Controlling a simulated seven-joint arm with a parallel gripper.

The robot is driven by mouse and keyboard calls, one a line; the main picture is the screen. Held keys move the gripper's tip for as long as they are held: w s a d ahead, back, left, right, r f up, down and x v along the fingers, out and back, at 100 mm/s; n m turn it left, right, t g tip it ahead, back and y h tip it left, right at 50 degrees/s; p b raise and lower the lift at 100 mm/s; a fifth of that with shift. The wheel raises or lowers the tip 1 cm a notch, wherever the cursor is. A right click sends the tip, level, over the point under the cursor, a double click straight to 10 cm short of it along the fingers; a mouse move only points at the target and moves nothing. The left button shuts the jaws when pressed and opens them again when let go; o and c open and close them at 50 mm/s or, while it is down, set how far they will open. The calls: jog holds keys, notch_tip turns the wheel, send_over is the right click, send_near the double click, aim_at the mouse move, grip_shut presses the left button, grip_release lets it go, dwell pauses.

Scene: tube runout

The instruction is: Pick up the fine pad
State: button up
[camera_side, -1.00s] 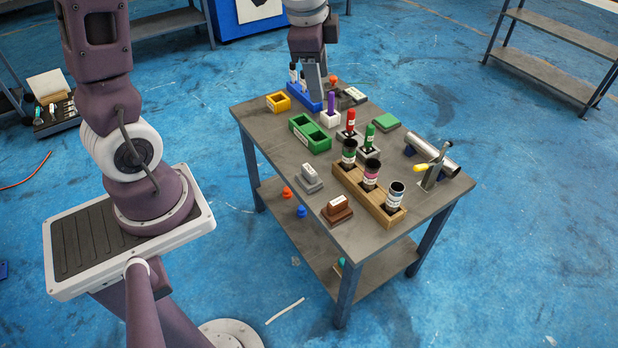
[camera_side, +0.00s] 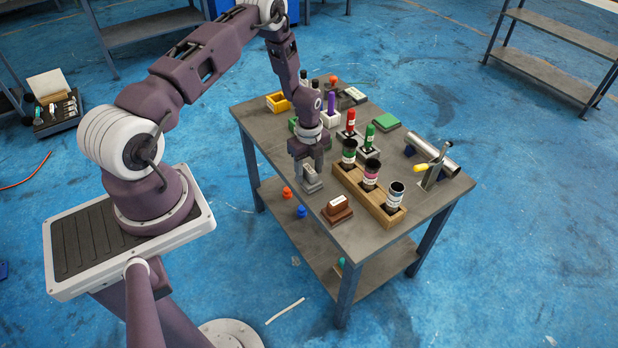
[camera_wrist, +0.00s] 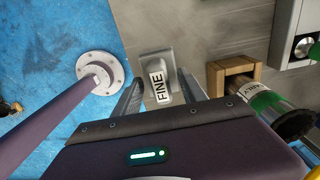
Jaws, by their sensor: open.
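The fine pad (camera_wrist: 158,72) is a light grey block with a white label reading FINE, on a grey base. In the wrist view it lies between my two fingers, with a finger on each side. In the side view my gripper (camera_side: 308,164) points down over the fine pad (camera_side: 311,182), which is partly hidden by the fingers. My gripper is open. I cannot tell whether either finger touches the pad.
A brown block (camera_side: 337,212) on a base sits nearer the table's front corner. A wooden rack (camera_side: 352,184) with several dark tubes stands to the right. A green tray and a purple-capped marker (camera_side: 331,104) are behind. The table's left edge is close.

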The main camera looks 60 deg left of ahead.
aim_at(309, 168)
grip_shut()
jog(key=shift+r, duration=0.1)
notch_tip(309, 168, up, 10)
jog(key=shift+f, duration=0.1)
dwell(0.4)
